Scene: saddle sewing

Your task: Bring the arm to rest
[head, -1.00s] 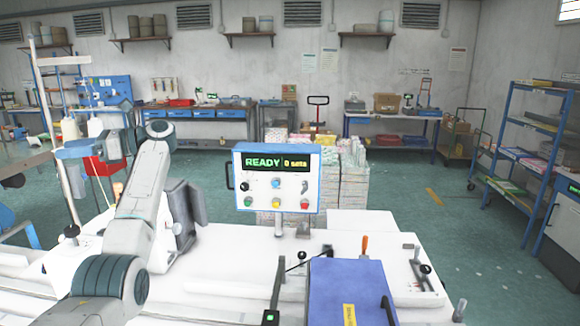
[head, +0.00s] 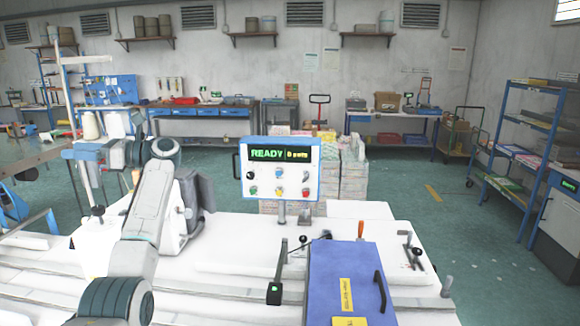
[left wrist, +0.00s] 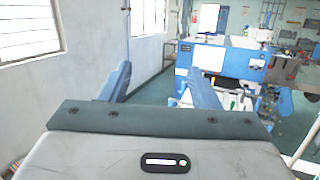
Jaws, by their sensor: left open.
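My left arm comes in from the left over the white table in the head view, bent upward at the left of the control panel. Its left gripper (head: 72,154) points left, away from the panel, beside a white pole stand. In the left wrist view the two blue fingers of the gripper (left wrist: 160,82) stand apart with nothing between them. My right gripper is in neither current view.
A control panel (head: 279,169) reading READY stands on the white table (head: 230,250). A blue case (head: 345,275) lies at the front right. Several paper stacks (head: 350,180) stand behind the panel. Open green floor (head: 410,190) lies to the right.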

